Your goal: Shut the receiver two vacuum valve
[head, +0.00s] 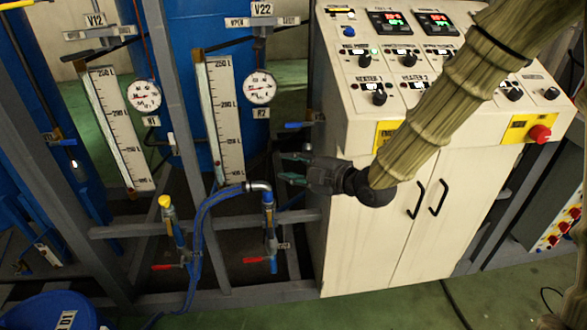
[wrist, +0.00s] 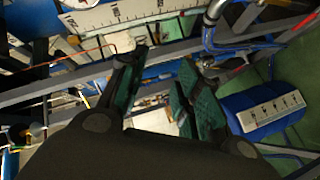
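The receiver two vacuum valve is at the V22 tag (head: 261,9) at the top of the head view. Its plate has an OPEN label (head: 237,22) on the left and a SHUT label on the right. A dark lever-like bar below the plate points left, on the OPEN side; its exact link to the valve is hard to make out. My gripper (head: 288,168) is well below the valve, beside the cabinet's left edge, with its fingers pointing left. In the wrist view its green-padded fingers (wrist: 162,85) are apart with nothing between them. The valve is not recognisable there.
A blue-handled valve (head: 297,125) juts out just above my gripper. Grey frame bars, a blue hose (head: 198,225) and red-handled valves lie lower left. The white control cabinet (head: 360,240) is to the right.

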